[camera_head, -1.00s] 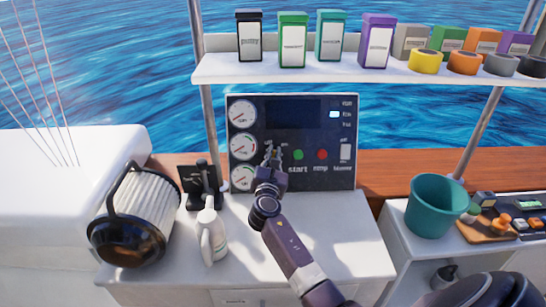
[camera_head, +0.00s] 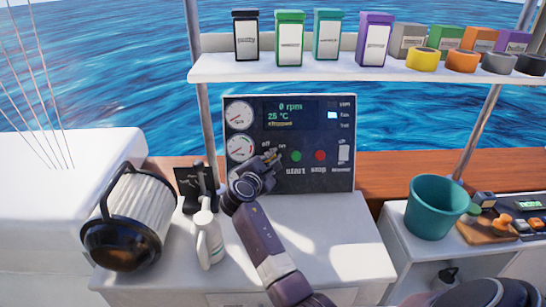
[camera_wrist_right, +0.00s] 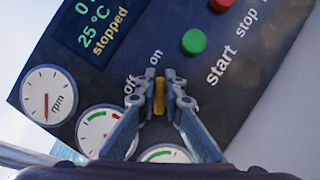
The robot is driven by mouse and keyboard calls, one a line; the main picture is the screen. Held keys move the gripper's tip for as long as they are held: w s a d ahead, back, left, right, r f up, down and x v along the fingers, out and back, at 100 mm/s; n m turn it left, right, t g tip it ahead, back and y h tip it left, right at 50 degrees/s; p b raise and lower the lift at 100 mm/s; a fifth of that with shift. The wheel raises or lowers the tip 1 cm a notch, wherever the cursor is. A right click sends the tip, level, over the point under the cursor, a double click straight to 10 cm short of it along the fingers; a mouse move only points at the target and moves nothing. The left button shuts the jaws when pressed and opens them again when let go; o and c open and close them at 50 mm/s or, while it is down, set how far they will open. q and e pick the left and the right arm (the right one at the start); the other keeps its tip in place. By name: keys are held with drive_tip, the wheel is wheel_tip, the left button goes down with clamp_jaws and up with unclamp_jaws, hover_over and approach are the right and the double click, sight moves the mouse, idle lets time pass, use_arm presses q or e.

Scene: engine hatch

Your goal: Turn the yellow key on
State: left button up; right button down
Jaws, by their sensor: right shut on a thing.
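The yellow key (camera_wrist_right: 159,97) sits on the dark engine panel (camera_head: 300,182). In the right wrist view its bar points roughly towards the "on" label, with "off" to its left. My right gripper (camera_wrist_right: 160,84) is shut on the key, one finger on each side. In the head view my right gripper (camera_head: 268,160) is at the panel and mostly hides the key. The panel display (camera_wrist_right: 95,25) is lit and reads 0 rpm, 25 °C and "stopped". My left gripper is not in view.
A green start button (camera_wrist_right: 194,41) and a red stop button (camera_head: 320,155) lie right of the key. Gauges (camera_wrist_right: 48,94) are at its left. A shelf (camera_head: 320,68) runs above.

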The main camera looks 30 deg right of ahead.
drive_tip(key=shift+f+m, duration=0.1)
drive_tip(key=shift+m, duration=0.2)
drive_tip(key=c, duration=2)
unclamp_jaws()
drive_tip(key=shift+c, duration=0.2)
drive_tip(key=v, duration=0.7)
drive_tip(key=shift+a, duration=0.25)
drive_tip(key=shift+s, duration=0.1)
